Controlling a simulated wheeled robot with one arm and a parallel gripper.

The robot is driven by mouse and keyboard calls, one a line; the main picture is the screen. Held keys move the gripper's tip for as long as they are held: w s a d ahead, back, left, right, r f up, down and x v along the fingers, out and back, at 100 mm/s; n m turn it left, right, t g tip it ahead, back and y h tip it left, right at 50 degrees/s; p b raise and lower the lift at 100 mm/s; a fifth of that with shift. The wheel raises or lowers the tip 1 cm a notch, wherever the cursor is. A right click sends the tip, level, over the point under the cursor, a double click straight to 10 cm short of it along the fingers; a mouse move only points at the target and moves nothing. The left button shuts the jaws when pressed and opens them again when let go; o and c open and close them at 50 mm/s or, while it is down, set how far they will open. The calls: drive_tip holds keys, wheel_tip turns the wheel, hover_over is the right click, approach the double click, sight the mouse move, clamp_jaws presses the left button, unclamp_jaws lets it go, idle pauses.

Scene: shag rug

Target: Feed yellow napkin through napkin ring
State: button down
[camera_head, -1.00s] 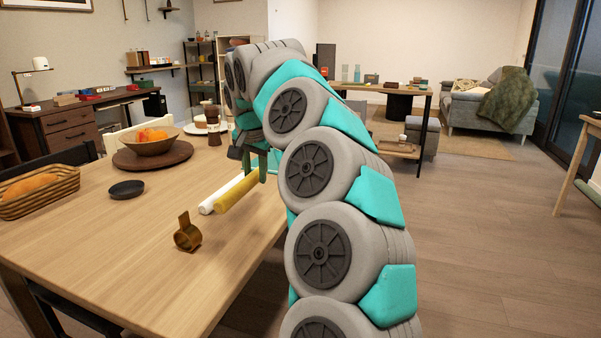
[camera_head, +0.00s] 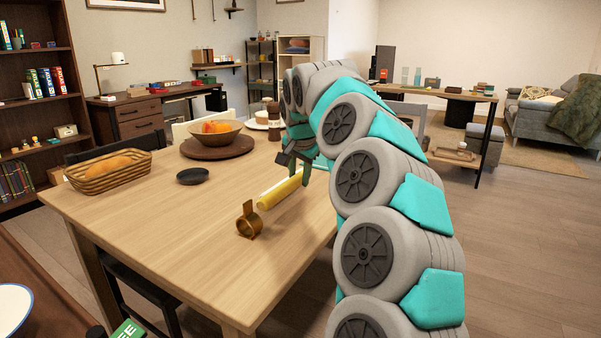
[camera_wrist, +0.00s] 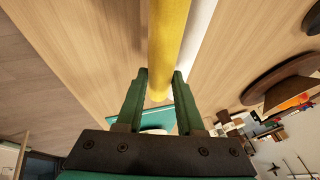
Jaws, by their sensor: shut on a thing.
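The rolled yellow napkin (camera_head: 278,192) is held a little above or along the wooden table. My gripper (camera_head: 303,174) is shut on it near its far end. In the wrist view the napkin (camera_wrist: 168,40) runs between the two green fingers (camera_wrist: 160,80). The brass napkin ring (camera_head: 249,221) stands upright on the table, in front of the napkin's near end. That end looks close to the ring, but I cannot tell whether they touch. A white roll (camera_wrist: 196,35) lies beside the napkin and is mostly hidden behind it in the head view.
The wooden table (camera_head: 180,235) is clear in front of the ring. A small black dish (camera_head: 193,176), a bread basket (camera_head: 110,170) and a fruit bowl (camera_head: 212,132) on a dark round board (camera_head: 218,150) stand on its left and far side.

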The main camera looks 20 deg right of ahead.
sight(272, 198)
drive_tip(key=shift+s+a+f+b, duration=0.15)
drive_tip(key=shift+f+b, duration=0.2)
drive_tip(key=shift+f, duration=0.25)
drive_tip(key=shift+s+a+f+b, duration=0.1)
drive_tip(key=shift+f+b, duration=0.25)
drive_tip(key=shift+f, duration=0.25)
drive_tip(key=shift+s+a+b, duration=0.25)
drive_tip(key=shift+s+a, duration=0.25)
drive_tip(key=shift+a, duration=0.25)
drive_tip(key=shift+s+a+b, duration=0.2)
drive_tip(key=shift+s+a, duration=0.3)
drive_tip(key=shift+a, duration=0.2)
drive_tip(key=shift+s+a+b, duration=0.7)
drive_tip(key=shift+a+b, duration=0.2)
drive_tip(key=shift+b, duration=0.1)
drive_tip(key=shift+s+a+b, duration=0.8)
drive_tip(key=shift+a+b, duration=0.1)
drive_tip(key=shift+a, duration=0.2)
drive_tip(key=shift+s+a+b, duration=0.8)
drive_tip(key=shift+a+b, duration=0.05)
drive_tip(key=shift+a, duration=0.25)
drive_tip(key=shift+c, duration=2.2)
unclamp_jaws()
drive_tip(key=shift+r, duration=0.2)
